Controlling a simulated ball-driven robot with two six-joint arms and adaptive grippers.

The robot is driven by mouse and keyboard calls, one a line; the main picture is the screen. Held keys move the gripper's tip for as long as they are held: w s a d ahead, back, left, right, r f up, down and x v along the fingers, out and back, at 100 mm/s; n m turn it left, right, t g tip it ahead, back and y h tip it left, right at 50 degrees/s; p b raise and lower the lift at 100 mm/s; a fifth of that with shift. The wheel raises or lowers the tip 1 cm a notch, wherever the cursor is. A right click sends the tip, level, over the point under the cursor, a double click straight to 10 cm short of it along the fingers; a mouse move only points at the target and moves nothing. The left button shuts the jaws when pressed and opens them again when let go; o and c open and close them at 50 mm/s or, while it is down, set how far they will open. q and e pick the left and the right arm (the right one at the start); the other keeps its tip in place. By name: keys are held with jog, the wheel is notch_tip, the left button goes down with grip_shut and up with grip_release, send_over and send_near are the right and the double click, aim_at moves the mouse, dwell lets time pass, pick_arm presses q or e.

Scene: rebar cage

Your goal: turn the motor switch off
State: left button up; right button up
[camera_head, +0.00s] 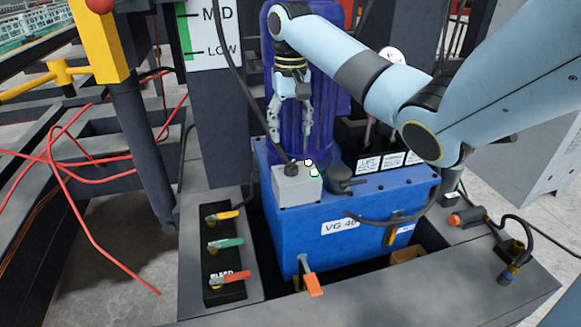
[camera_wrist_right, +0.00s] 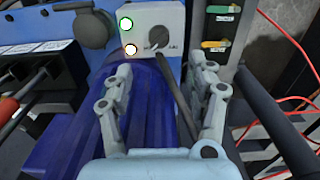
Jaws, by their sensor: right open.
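The motor switch is a round dark knob (camera_wrist_right: 158,38) on the face of a light grey box (camera_wrist_right: 143,17), with small lettering around its lower side. A green-ringed light and an orange-ringed light glow beside it. In the head view the grey box (camera_head: 298,189) sits on the front of the blue power unit (camera_head: 340,205), and the knob (camera_head: 291,169) is on its top. My right gripper (camera_head: 290,138) points down just above the box, fingers apart and empty. In the right wrist view its fingertips (camera_wrist_right: 168,70) stand either side of the knob's line, short of it. My left gripper is out of view.
A dark cable (camera_head: 257,105) runs down to the box, between my fingers in the wrist view. A blue cylinder (camera_head: 330,85) stands behind. A round dark cap (camera_head: 341,179) and labelled levers (camera_head: 369,164) lie right. Coloured valve handles (camera_head: 230,277) are at lower left.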

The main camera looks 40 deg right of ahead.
aim_at(291, 162)
notch_tip(291, 162, down, 6)
jog(key=shift+s+r+b, duration=0.1)
jog(key=shift+s+b, duration=0.05)
jog(key=shift+b, duration=0.85)
notch_tip(291, 162, down, 4)
jog(key=shift+r+b, duration=0.15)
jog(key=shift+b, duration=0.6)
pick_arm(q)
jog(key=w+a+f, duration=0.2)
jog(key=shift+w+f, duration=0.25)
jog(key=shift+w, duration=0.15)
pick_arm(e)
jog(key=shift+f, duration=0.3)
jog(key=c, duration=1.2)
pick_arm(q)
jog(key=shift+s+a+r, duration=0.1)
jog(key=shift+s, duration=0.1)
pick_arm(e)
jog(key=shift+o, duration=0.2)
